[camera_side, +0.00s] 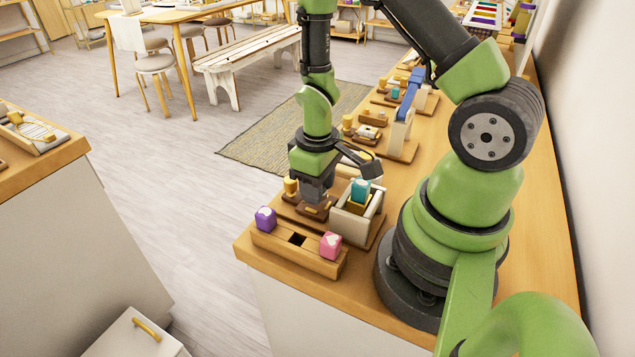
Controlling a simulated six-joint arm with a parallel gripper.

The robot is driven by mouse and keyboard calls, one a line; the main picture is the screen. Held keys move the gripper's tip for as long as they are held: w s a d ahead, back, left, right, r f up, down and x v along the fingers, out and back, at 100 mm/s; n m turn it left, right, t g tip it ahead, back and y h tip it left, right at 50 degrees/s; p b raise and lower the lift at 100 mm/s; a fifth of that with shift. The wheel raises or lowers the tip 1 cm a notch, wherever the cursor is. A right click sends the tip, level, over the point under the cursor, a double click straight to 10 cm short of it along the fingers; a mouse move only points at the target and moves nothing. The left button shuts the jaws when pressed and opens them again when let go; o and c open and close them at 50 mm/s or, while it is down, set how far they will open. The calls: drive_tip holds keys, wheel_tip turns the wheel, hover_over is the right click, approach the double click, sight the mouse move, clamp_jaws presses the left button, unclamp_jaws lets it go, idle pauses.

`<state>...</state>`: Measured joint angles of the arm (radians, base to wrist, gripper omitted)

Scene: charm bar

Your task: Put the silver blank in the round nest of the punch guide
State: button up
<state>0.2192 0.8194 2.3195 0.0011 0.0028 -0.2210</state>
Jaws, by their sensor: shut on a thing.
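My gripper (313,198) points down low over the near end of the long wooden counter. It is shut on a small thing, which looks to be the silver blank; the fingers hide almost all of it. A dark brown wooden piece with a light edge (316,211) lies right under the fingertips. It looks to be part of the punch guide, but its round nest cannot be made out. I cannot tell whether the blank touches it.
A pale open box (350,222) with a teal-topped piece (360,190) stands close right of my gripper. In front, a wooden block (290,253) with a dark square hole carries a purple cube (265,218) and a pink cube (330,245).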

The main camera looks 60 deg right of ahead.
drive_tip(key=shift+f, duration=0.85)
idle(1.2)
drive_tip(key=o, duration=0.9)
wheel_tip(320, 180, up, 10)
drive_tip(key=shift+f, duration=0.1)
idle(0.3)
